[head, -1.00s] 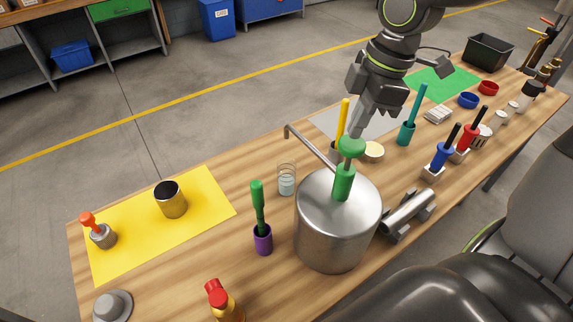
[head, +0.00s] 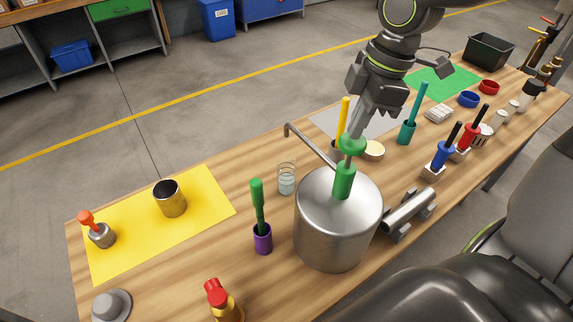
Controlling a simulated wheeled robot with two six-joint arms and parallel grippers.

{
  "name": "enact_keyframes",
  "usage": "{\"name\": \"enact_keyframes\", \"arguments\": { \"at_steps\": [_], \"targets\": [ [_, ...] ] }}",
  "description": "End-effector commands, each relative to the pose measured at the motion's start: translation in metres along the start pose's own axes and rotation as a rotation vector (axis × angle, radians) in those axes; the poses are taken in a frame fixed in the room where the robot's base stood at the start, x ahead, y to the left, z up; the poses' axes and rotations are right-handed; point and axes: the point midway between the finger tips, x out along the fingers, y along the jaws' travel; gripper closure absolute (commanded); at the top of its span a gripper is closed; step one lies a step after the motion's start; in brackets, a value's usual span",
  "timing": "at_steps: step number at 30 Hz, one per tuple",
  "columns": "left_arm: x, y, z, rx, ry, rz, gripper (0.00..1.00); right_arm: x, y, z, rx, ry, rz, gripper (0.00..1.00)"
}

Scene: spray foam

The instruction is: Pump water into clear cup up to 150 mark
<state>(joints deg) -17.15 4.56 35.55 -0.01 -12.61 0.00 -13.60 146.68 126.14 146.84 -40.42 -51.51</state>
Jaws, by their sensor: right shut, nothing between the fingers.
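The pump is a round steel tank (head: 335,235) with a green collar and a green knob (head: 351,144) on top. A short grey rod shows between knob and collar. Its thin metal spout (head: 310,143) reaches left, and its bent end is above and near the clear cup (head: 286,180). The cup stands upright on the table behind the tank's left side, with pale water in its lower part. Its marks are too small to read. My right gripper (head: 355,132) is shut and empty, pointing down with its fingertips at the knob. My left gripper is out of view.
A purple holder with a green-handled tool (head: 262,238) stands left of the tank. A metal cylinder on a stand (head: 408,212) lies to its right. A yellow holder tool (head: 343,115) is close behind the knob. The yellow mat (head: 215,205) holds a metal cup (head: 170,198).

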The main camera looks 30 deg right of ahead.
Motion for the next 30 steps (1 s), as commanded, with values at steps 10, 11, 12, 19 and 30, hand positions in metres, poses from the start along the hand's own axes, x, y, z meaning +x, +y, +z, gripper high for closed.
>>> {"name": "enact_keyframes", "arguments": {
  "at_steps": [10,11,12,19,30],
  "targets": [
    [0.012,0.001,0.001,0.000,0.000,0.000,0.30,0.012,0.000,0.003,0.000,0.000,0.000,1.00],
    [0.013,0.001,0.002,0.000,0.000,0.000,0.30,0.013,0.000,0.003,0.000,0.000,0.000,1.00],
    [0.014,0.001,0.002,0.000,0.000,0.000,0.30,0.014,0.000,0.003,0.000,0.000,0.000,1.00],
    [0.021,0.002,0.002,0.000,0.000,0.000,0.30,0.021,0.000,0.004,0.000,0.000,-0.001,1.00],
    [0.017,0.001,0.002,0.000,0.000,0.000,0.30,0.017,0.000,0.003,0.000,0.000,-0.001,1.00]
  ]
}}
